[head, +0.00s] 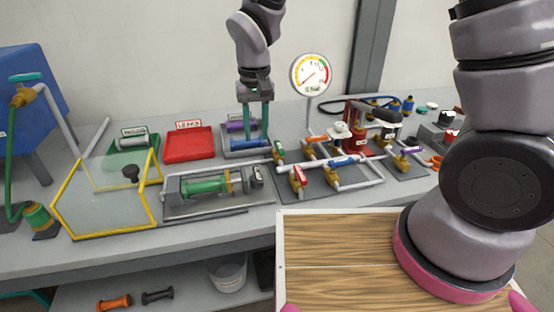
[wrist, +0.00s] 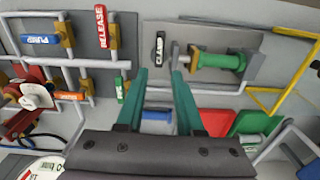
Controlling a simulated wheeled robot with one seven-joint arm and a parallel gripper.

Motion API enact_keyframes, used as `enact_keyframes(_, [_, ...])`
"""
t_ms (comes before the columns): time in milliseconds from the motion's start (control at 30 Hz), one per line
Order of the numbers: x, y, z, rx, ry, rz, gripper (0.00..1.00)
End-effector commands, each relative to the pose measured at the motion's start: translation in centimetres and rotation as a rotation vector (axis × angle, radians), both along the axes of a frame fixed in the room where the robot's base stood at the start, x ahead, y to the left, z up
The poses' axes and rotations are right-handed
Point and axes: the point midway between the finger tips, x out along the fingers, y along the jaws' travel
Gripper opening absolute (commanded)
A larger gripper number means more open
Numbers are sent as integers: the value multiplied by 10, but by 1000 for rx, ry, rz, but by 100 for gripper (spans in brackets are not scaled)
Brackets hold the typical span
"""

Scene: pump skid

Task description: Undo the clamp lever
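The clamp lever (head: 256,177) is a small dark handle with a white label at the right end of a grey clamp fixture. It also shows in the wrist view (wrist: 160,48), just beyond my fingertips. A green cylinder (head: 204,186) with a brass-coloured collar lies in the fixture. My gripper (head: 257,142) points down behind the fixture, above a grey tray. Its two teal fingers are apart, with nothing held between them, as the wrist view (wrist: 159,72) shows. The fingers do not appear to touch the lever. The lever's label is too small to read.
The tray behind the fixture holds a blue cylinder (wrist: 157,115) and a purple one (head: 240,125). Pipes with a red release valve handle (head: 299,177) stand right of the lever. A yellow-framed clear guard (head: 105,205) is to the left. A red tray (head: 188,146) stands behind.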

Motion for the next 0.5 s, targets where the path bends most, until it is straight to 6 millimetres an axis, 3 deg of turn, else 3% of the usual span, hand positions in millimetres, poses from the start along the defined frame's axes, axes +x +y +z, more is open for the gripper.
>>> enact_keyframes(267, [-8, 10, -27, -22, 14, 25, 36])
enact_keyframes(500, [-9, 9, -70, -24, 16, 24, 36])
